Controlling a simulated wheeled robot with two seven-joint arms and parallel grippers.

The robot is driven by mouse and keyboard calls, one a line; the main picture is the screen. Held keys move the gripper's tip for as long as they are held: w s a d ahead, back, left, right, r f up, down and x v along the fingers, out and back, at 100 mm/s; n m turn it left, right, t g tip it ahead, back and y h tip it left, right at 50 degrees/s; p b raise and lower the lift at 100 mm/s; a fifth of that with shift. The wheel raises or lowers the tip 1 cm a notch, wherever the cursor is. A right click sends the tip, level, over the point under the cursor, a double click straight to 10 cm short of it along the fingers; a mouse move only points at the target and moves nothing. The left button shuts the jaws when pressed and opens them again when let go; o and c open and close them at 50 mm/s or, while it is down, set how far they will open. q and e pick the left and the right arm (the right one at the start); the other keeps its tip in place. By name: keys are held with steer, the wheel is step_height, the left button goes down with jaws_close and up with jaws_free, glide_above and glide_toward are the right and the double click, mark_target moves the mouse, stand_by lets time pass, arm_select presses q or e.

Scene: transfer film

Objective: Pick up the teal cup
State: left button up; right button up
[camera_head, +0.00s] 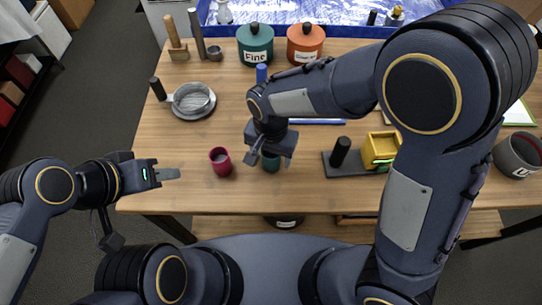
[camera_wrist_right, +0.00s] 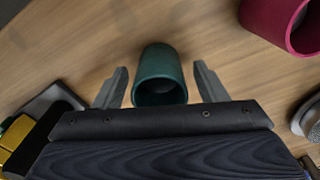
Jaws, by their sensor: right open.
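The teal cup (camera_head: 271,164) stands on the wooden table near its front edge, partly hidden under my right gripper (camera_head: 271,155) in the head view. In the right wrist view the teal cup (camera_wrist_right: 160,66) lies between the two fingers of my right gripper (camera_wrist_right: 161,71), with a gap showing on each side. The right gripper is open and empty.
A crimson cup (camera_head: 220,162) stands just left of the teal cup. A dark base with a black handle (camera_head: 340,152) and a yellow box (camera_head: 380,149) are to the right. A sieve (camera_head: 191,99), a green pot (camera_head: 255,45) and an orange pot (camera_head: 305,43) stand further back.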

steer(key=c, duration=1.1)
